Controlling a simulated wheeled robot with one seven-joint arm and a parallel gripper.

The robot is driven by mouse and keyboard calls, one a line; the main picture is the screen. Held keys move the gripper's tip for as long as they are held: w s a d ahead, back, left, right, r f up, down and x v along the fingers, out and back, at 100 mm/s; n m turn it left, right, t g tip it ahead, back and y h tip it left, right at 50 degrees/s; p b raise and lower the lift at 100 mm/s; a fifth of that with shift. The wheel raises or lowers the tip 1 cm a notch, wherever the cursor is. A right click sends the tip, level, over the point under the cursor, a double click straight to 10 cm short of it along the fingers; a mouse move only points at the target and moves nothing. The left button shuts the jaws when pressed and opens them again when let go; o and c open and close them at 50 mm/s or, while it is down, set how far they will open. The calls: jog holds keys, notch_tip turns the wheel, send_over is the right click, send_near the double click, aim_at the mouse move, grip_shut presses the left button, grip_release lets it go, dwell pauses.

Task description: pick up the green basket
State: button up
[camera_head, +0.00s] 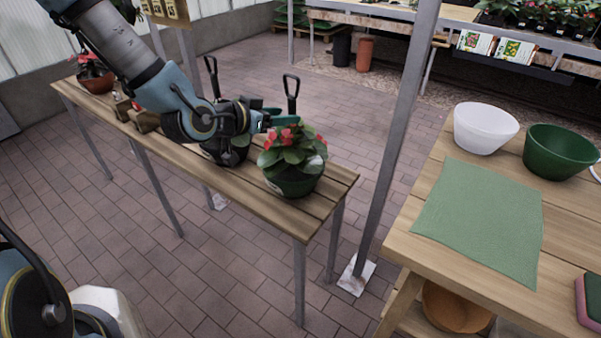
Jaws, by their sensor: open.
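A dark green round pot (294,184) with leafy red flowers (291,152) stands upright near the right end of the narrow wooden bench. An empty dark green bowl-shaped basket (560,154) stands on the wooden table at the right, beside a white one (484,130). I cannot tell for sure which of the two green containers the task names. My gripper (277,118) is open at the top of the flowering plant, close to its leaves. Whether it touches them is unclear. It is far to the left of the empty green basket.
My arm covers part of the bench (330,184) and partly hides another dark pot (226,152). Black tool handles (291,92) rise behind. A grey metal post (399,140) stands between bench and table. A green mat (482,216) lies on the table. The brick floor is largely clear.

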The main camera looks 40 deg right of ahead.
jog(key=s+p+x, duration=0.1)
jog(key=p+x, duration=0.1)
jog(key=x, duration=0.5)
jog(key=shift+w+f, duration=0.35)
jog(key=shift+f, duration=0.05)
jog(key=shift+c, duration=0.2)
grip_shut()
dwell(0.9)
jog(key=shift+r, duration=0.15)
